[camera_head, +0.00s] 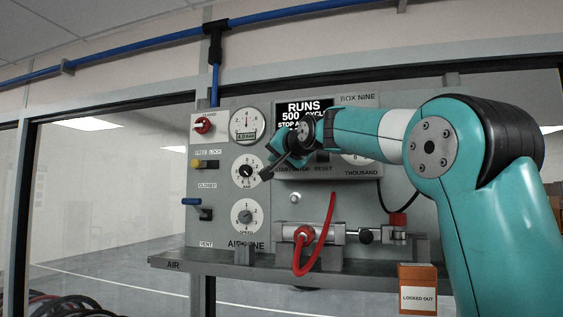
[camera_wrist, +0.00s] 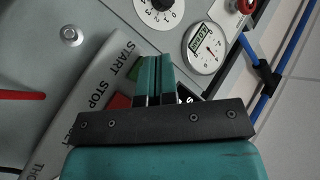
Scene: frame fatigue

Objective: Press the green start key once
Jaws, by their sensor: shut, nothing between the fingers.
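The green start key (camera_wrist: 134,70) shows as a small green patch beside the START label in the wrist view, partly hidden behind my fingers. The red stop key (camera_wrist: 119,101) is next to it, by the STOP label, also partly covered. My gripper (camera_wrist: 154,60) is shut and empty, its fingertips over or just beside the green key. I cannot tell whether they touch it. In the head view my gripper (camera_head: 267,174) is in front of the panel, near the START/STOP labels, and the keys cannot be made out.
Gauges and dials (camera_head: 246,171) are left of my gripper. A red knob (camera_head: 203,125), a yellow switch (camera_head: 206,164) and a blue lever (camera_head: 199,202) are further left. Below are a ledge (camera_head: 215,260), a red hose (camera_head: 318,248) and an orange LOCKED OUT box (camera_head: 418,276).

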